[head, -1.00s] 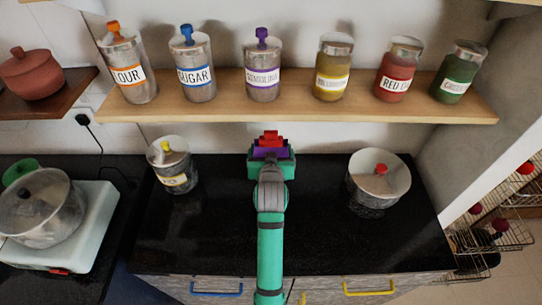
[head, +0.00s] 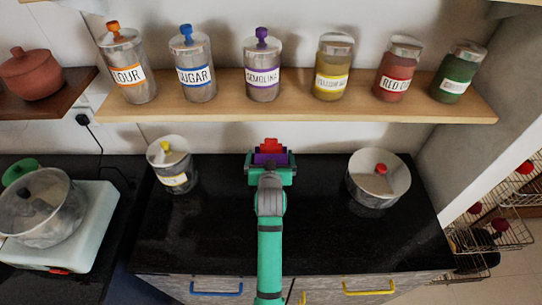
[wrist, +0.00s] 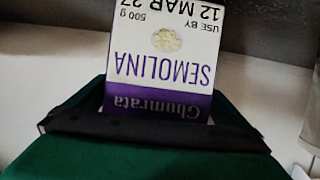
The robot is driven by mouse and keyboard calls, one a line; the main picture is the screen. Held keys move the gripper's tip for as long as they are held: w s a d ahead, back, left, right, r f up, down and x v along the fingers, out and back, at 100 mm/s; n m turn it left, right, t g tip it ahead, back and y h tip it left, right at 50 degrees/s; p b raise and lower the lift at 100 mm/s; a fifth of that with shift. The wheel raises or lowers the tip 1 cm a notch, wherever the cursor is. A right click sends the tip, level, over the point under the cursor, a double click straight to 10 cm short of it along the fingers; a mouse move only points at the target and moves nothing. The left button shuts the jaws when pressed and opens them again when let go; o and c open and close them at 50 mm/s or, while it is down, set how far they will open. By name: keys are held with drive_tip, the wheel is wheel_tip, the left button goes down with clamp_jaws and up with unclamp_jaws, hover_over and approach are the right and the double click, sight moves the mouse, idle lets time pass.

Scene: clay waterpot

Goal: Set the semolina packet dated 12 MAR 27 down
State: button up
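The semolina packet (head: 270,159) shows purple in the head view, at the back middle of the black counter, with a red piece above it. In the wrist view the packet (wrist: 168,62) is white and purple, its print upside down, reading SEMOLINA, 500 g and USE BY 12 MAR 27. My gripper (head: 270,168) has a green-and-dark finger against each side of the packet and appears shut on it. The dark pads (wrist: 155,124) hide the packet's near end. I cannot tell whether its base touches the counter.
A yellow-knobbed canister (head: 173,167) stands left of my gripper and a red-knobbed pot (head: 379,178) right. The black counter (head: 325,225) is clear between them. Above is a wooden shelf (head: 220,109) with several canisters and jars, including a purple-knobbed SEMOLINA canister (head: 263,75).

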drive_tip(key=shift+d, duration=0.15)
drive_tip(key=shift+r, duration=0.15)
drive_tip(key=v, duration=1.2)
drive_tip(key=s+f, duration=0.2)
drive_tip(key=s, duration=0.1)
drive_tip(key=s+f, duration=0.5)
drive_tip(key=s, duration=0.1)
drive_tip(key=shift+d+f, duration=0.2)
drive_tip(key=shift+d, duration=0.15)
drive_tip(key=shift+t, duration=0.4)
drive_tip(key=s+f, duration=0.1)
drive_tip(key=s, duration=0.2)
drive_tip(key=s+f, duration=0.1)
drive_tip(key=s, duration=0.2)
drive_tip(key=s+f, duration=0.1)
drive_tip(key=s, duration=0.2)
drive_tip(key=shift+s+d+f, duration=0.1)
drive_tip(key=shift+s+f, duration=0.05)
drive_tip(key=shift+s, duration=0.25)
drive_tip(key=s+r, duration=0.1)
drive_tip(key=s, duration=0.8)
drive_tip(key=s+r+t, duration=0.1)
drive_tip(key=s+r, duration=0.1)
drive_tip(key=s, duration=0.8)
drive_tip(key=shift+s+a+r, duration=0.25)
drive_tip(key=shift+s+a, duration=0.05)
drive_tip(key=shift+a, duration=0.15)
